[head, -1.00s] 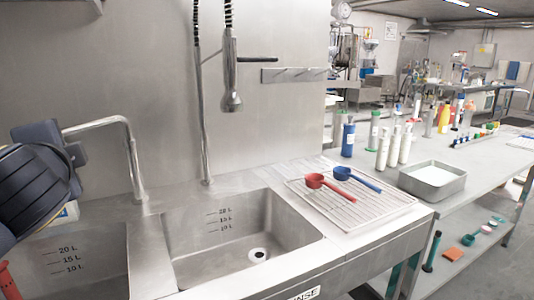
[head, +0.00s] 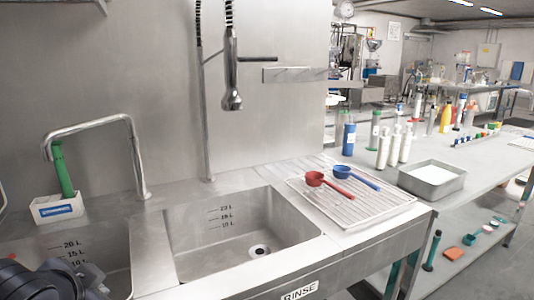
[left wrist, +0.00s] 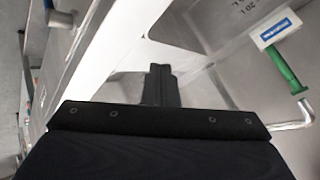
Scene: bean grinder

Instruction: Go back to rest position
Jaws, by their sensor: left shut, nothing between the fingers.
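My left gripper (left wrist: 161,82) is shut and empty in the left wrist view, its fingers together over the pale edge by the sink. In the head view, dark parts of my left arm and gripper (head: 50,281) show at the bottom left corner, in front of the left basin (head: 112,245). My right gripper is in neither view.
A white holder with a green-handled tool (head: 60,208) stands behind the left basin, near the tap (head: 135,150). The rinse basin (head: 200,268) is empty. A red scoop (head: 316,179) and a blue scoop (head: 343,172) lie on the drying rack (head: 325,208).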

